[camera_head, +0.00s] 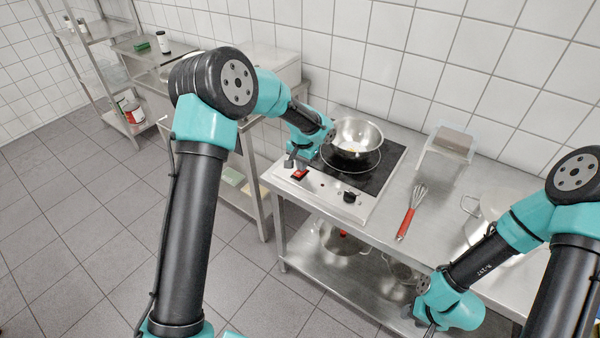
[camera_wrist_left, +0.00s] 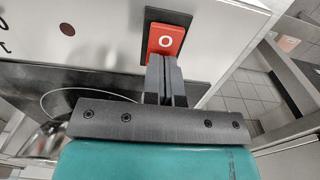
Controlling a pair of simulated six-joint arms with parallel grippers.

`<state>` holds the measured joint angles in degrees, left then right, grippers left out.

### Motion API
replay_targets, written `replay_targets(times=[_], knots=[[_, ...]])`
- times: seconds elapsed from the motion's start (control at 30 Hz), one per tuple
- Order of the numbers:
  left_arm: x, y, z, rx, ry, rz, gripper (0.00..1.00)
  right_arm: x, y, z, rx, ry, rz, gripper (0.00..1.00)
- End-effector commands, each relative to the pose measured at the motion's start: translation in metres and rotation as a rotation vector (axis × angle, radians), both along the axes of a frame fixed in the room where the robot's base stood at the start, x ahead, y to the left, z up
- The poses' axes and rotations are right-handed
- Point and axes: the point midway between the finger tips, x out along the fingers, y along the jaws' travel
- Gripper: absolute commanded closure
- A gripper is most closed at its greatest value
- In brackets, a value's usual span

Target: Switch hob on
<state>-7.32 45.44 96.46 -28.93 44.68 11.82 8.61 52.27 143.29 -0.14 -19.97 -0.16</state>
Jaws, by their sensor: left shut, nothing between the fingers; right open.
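The hob (camera_head: 386,158) is a black glass plate in a pale metal panel on the steel table. A red rocker switch (camera_head: 300,175) sits in a black frame at the left end of its front panel. In the left wrist view the switch (camera_wrist_left: 166,42) shows a white O. My left gripper (camera_head: 290,162) is shut and empty. In that view its fingertips (camera_wrist_left: 165,62) overlap the switch's lower edge; I cannot tell whether they touch it. My right gripper (camera_head: 431,324) is open at the table's front edge, low in the picture, with its fingers mostly hidden.
A metal pan (camera_head: 355,136) stands on the hob. A black knob (camera_head: 350,196) is on the front panel. A red-handled whisk (camera_head: 411,212) lies to the right, with a clear stand (camera_head: 446,148) behind it. A large pot (camera_head: 488,210) is partly behind my right arm.

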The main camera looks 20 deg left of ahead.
Motion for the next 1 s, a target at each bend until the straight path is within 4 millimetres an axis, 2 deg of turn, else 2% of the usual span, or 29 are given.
replay_targets(times=[1.0], knots=[[0.001, 0.0, 0.064, -0.001, -0.003, 0.0, 1.0, 0.0, 0.0, 0.0, 0.0, 0.0, 0.0, 0.57]])
